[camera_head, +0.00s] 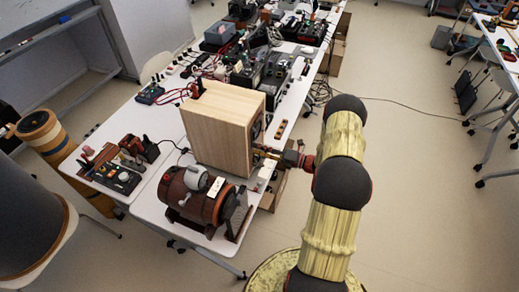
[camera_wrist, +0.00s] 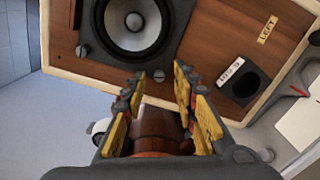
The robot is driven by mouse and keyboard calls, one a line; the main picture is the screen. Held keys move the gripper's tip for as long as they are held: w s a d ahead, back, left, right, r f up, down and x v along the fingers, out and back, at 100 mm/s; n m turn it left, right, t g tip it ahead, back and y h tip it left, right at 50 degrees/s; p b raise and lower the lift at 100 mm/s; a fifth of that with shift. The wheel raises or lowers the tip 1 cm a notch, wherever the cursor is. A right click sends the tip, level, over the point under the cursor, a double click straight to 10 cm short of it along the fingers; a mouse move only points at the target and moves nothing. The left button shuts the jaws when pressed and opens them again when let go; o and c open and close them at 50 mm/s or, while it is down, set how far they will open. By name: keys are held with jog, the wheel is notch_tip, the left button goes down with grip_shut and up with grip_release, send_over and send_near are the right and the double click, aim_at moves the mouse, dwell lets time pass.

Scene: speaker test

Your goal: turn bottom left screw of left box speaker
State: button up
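The left box speaker (camera_head: 222,130) is a light wooden box on the table; its front faces right, mostly hidden in the head view. In the wrist view its brown front panel (camera_wrist: 205,45) shows a woofer (camera_wrist: 135,22), a "LEFT" label (camera_wrist: 267,30) and a dark port (camera_wrist: 245,84). One grey screw (camera_wrist: 159,75) lies at the woofer frame's lower edge, and another screw (camera_wrist: 82,50) is at its left. My gripper (camera_wrist: 160,82) is open, its yellow-padded fingers on either side of the first screw in view. I cannot tell whether they touch the panel.
A brown barrel-shaped device (camera_head: 200,202) stands on the table before the speaker; a brown cylinder (camera_wrist: 155,130) shows between my fingers in the wrist view. Small electronics (camera_head: 120,165) lie at left, and more equipment crowds the table behind. The floor (camera_head: 430,170) at right is mostly clear.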

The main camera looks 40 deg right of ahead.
jog(key=v, duration=1.1)
jog(key=shift+s+d, duration=0.2)
jog(key=shift+s, duration=0.1)
